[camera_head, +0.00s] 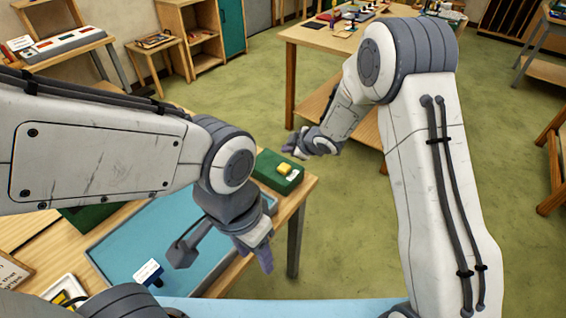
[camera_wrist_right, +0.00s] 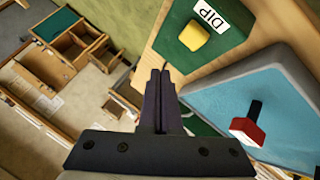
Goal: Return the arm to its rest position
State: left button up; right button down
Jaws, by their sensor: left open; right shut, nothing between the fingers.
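My right gripper (camera_head: 297,145) is held out over the floor, between the near table and the far table. In the right wrist view its two fingers (camera_wrist_right: 160,75) are pressed together and empty.
A green box (camera_head: 272,173) with a yellow block sits at the near table's corner; its label reads DIP in the wrist view. A red-and-black tool (camera_wrist_right: 248,130) is over the blue tray. The far table (camera_head: 310,36) holds small items. Open floor (camera_head: 340,230) lies between the tables.

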jog(key=s+d+r+m+g+h+b, duration=0.1)
jog(key=s+r+m+g, duration=0.1)
jog(key=s, duration=1.1)
jog(key=s+d+r+m+g+h+b, duration=0.1)
jog(key=s+r+m+g+h, duration=0.1)
jog(key=s, duration=1.1)
jog(key=s+d+r+m+g+h+b, duration=0.1)
jog(key=s+r+m+g, duration=0.2)
jog(key=s, duration=1)
notch_tip(320, 180, up, 3)
jog(key=shift+d+f+m, duration=0.1)
jog(key=shift+d+m, duration=0.25)
jog(key=shift+m, duration=0.65)
jog(key=shift+a, duration=0.1)
dwell(1.3)
